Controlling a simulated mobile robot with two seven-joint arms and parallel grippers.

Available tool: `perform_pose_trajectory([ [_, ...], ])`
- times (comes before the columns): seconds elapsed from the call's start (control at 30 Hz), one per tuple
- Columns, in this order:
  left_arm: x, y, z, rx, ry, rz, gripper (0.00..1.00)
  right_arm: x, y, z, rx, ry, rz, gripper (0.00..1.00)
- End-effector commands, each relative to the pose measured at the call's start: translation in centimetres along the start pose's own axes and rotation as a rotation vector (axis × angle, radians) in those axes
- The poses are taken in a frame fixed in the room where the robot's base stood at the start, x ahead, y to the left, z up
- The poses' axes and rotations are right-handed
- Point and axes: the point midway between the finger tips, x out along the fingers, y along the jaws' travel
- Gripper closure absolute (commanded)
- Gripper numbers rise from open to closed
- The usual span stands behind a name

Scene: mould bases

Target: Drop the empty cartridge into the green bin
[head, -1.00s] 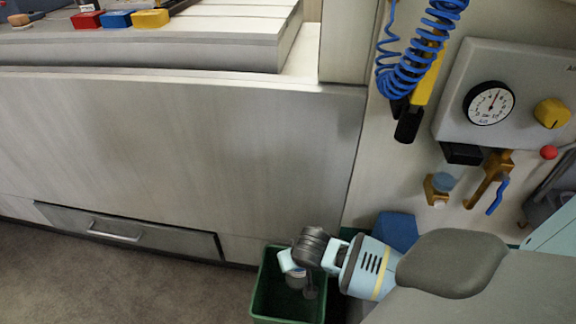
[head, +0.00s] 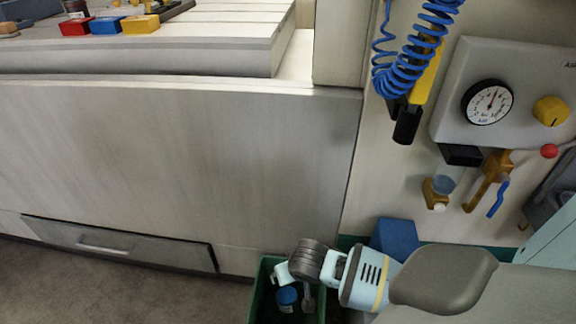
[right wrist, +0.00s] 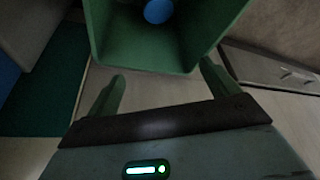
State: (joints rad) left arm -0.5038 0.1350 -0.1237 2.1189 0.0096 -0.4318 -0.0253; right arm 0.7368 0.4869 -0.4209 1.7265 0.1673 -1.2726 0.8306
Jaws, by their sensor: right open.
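The green bin (head: 258,292) stands on the floor at the bottom centre of the head view, and its wall also fills the top of the right wrist view (right wrist: 145,54). A blue-topped round thing, seemingly the cartridge (head: 287,296), shows inside the bin below my right gripper (head: 294,284). In the right wrist view it is a blue disc (right wrist: 158,10) in the bin, apart from the fingers. My right gripper (right wrist: 160,86) is open and empty, over the bin. The cartridge's lower part is hard to make out. My left gripper is not in view.
A blue box (head: 396,238) stands behind my right arm. A grey drawer front (head: 120,243) is low on the cabinet (head: 180,160). A gauge panel (head: 515,95), a coiled blue hose (head: 412,50) and a wall holder (head: 437,194) are at the right.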

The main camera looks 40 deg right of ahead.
Motion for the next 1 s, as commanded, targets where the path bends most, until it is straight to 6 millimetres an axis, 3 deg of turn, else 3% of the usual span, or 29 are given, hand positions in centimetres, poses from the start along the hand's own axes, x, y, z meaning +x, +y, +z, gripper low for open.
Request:
perform_pose_trajectory([
  [0.17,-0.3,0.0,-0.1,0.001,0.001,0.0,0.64,-0.7,0.0,0.0,0.0,0.0,-0.001,0.13],
  [0.6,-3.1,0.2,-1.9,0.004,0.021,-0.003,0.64,-7.0,0.0,-0.1,0.001,0.002,-0.001,0.13],
  [1.0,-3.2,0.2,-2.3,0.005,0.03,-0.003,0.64,-7.8,0.0,0.0,0.0,-0.001,0.0,0.13],
])
